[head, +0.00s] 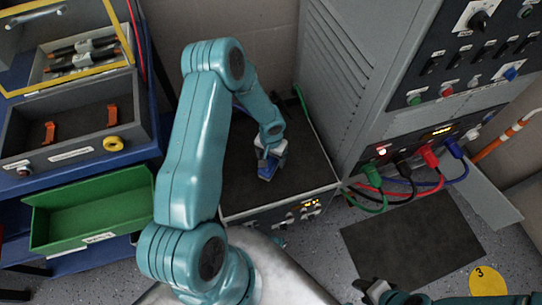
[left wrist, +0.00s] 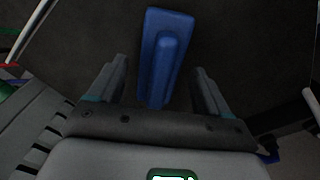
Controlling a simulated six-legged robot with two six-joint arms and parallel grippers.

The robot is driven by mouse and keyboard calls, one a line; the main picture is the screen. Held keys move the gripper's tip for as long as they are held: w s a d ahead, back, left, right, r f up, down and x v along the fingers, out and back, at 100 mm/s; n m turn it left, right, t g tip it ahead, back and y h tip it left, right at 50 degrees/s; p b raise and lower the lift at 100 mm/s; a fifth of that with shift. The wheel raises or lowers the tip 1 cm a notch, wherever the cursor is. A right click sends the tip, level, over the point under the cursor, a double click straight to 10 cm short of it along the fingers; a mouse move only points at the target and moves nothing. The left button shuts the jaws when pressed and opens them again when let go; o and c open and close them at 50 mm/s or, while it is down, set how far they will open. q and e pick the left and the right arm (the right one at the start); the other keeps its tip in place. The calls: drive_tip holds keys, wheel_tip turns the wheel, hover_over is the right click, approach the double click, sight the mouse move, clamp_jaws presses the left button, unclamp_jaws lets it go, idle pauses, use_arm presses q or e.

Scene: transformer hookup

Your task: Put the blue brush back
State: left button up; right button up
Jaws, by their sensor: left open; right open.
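The blue brush (left wrist: 166,35) lies on a dark flat top in the left wrist view. It also shows as a small blue patch (head: 267,174) below my left gripper in the head view. My left gripper (head: 268,163) is above the dark top of a low grey box (head: 225,170). In the left wrist view its jaws (left wrist: 158,72) are open, one on each side of the brush handle, with gaps visible. My right gripper (head: 372,289) is at the bottom of the head view, open and away from the brush.
A green bin (head: 70,222) and a grey tray with orange clips (head: 115,112) are at left. A grey cabinet (head: 335,60) with plugged green, black, red and blue cables stands at right. A dark mat (head: 415,248) and a yellow floor disc (head: 488,284) lie at lower right.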

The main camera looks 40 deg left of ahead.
use_arm(q)
wheel_tip(320, 180, up, 11)
drive_tip(key=p, duration=0.2)
drive_tip(key=s+d+f+m+h, duration=0.15)
drive_tip(key=s+d, duration=0.25)
drive_tip(key=d, duration=0.4)
drive_tip(key=s+d+f+h, duration=0.1)
drive_tip(key=s+d+f, duration=0.1)
drive_tip(key=s+d, duration=0.45)
drive_tip(key=s+d+f+h, duration=0.2)
drive_tip(key=s+d, duration=0.1)
drive_tip(key=d, duration=0.6)
wheel_tip(320, 180, up, 8)
drive_tip(key=p, duration=0.8)
drive_tip(key=shift+w+r, duration=0.15)
drive_tip(key=shift+w, duration=0.15)
drive_tip(key=shift+y, duration=0.25)
drive_tip(key=shift+c, duration=0.3)
